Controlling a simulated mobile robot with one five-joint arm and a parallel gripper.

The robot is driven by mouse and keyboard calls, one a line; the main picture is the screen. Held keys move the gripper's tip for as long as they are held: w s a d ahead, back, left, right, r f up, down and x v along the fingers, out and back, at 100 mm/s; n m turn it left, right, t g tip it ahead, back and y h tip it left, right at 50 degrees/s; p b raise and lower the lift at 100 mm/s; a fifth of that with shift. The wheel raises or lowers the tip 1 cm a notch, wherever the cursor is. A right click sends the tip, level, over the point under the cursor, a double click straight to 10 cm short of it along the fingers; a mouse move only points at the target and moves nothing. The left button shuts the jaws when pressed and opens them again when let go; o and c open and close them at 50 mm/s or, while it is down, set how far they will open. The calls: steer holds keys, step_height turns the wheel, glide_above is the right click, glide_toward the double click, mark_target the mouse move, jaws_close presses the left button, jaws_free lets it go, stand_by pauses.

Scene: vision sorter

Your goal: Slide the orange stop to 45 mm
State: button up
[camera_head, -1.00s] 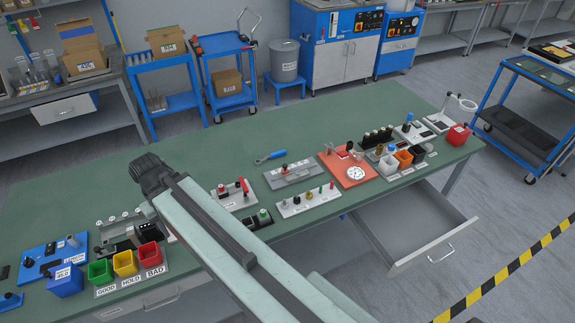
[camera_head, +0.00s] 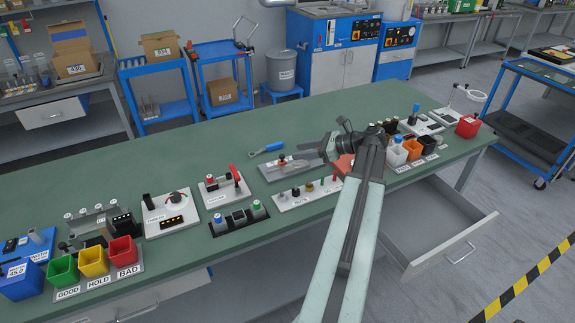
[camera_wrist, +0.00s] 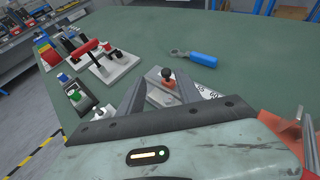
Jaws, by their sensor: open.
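The orange stop (camera_wrist: 167,75), a small orange-red slider with a dark ball knob, stands on a grey slide plate (camera_wrist: 196,83) in the wrist view. Scale markings are too small to read.
A blue-handled wrench (camera_wrist: 205,59) lies behind the plate. A red-handled clamp fixture (camera_head: 225,186) stands to the left. A row of pegs on a white plate (camera_head: 290,201) is in front. An orange-red board (camera_head: 343,165) lies right of the plate. Green bench top is clear behind.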

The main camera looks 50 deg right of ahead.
mark_target(282, 155)
steer(key=shift+s+d+f, duration=0.2)
steer(key=shift+s+d, duration=0.55)
steer(key=shift+s, duration=0.15)
steer(key=b+x, duration=0.2)
steer(key=x, duration=0.5)
steer(key=shift+w+f+b, duration=0.1)
steer(key=shift+b, duration=0.3)
steer(key=shift+w+a, duration=0.1)
steer(key=shift+w, duration=0.3)
jaws_close()
